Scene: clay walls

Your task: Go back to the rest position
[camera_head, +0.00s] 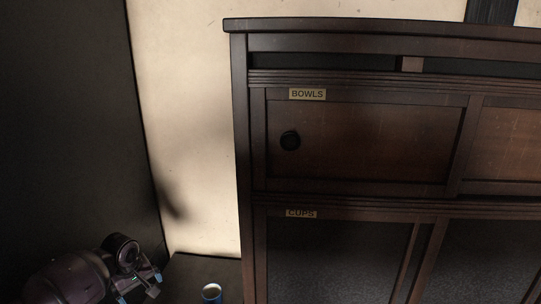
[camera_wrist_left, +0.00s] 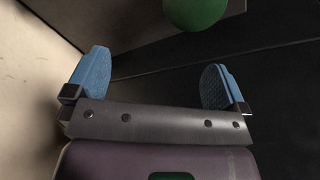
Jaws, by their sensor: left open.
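My left gripper (camera_head: 140,287) is low at the left of the head view, beside the dark wall and left of the cabinet. In the left wrist view, its two blue fingers (camera_wrist_left: 158,76) are spread wide with nothing between them. My right gripper is in neither view.
A dark wooden cabinet (camera_head: 365,142) fills the right, with doors labelled BOWLS (camera_head: 307,94) and CUPS (camera_head: 300,213), both closed. A blue cup (camera_head: 212,293) stands on a dark surface (camera_head: 200,268) right of my left gripper. A green round object (camera_wrist_left: 195,12) lies beyond the fingers.

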